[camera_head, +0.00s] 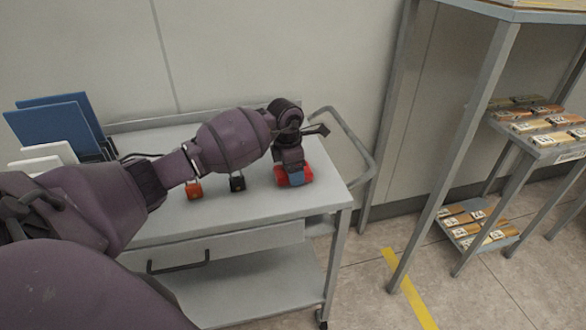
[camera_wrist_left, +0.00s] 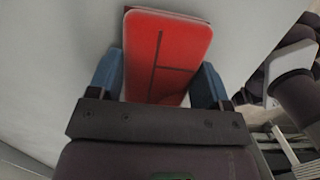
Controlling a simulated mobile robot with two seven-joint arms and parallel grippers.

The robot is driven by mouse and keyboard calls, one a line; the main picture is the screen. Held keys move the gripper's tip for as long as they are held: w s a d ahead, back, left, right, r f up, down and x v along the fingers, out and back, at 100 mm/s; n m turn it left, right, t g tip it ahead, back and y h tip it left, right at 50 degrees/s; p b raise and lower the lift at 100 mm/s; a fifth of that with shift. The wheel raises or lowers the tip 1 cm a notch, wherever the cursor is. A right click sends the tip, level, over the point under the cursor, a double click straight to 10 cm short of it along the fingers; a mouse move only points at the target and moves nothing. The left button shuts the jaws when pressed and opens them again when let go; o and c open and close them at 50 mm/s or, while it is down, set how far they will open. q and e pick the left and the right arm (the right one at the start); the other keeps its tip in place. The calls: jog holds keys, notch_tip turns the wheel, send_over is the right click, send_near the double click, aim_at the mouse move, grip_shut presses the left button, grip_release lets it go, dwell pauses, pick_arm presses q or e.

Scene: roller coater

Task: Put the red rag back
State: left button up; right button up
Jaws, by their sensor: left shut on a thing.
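The red rag (camera_head: 307,174) looks like a flat, folded red block with dark lines across its face. It is at the right end of the grey cart's top (camera_head: 252,212) in the head view. My left gripper (camera_head: 294,178) points down over it and is shut on it. In the left wrist view the rag (camera_wrist_left: 168,45) sits between the two blue fingers of the left gripper (camera_wrist_left: 158,80). Whether the rag touches the cart top or is just above it, I cannot tell. My right gripper is not in view.
An orange-red item (camera_head: 194,190) and a black item (camera_head: 237,183) stand on the cart, left of the rag. Blue panels (camera_head: 58,122) stand in a rack at the left. A handle rail (camera_head: 352,140) bounds the right end. A shelf frame (camera_head: 455,150) stands further right.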

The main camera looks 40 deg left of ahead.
pick_arm(q)
jog(key=o, duration=0.8)
jog(key=r, duration=0.8)
jog(key=s+a+r, duration=0.1)
jog(key=r, duration=0.3)
jog(key=shift+p, duration=0.3)
jog(key=shift+d+f, duration=0.1)
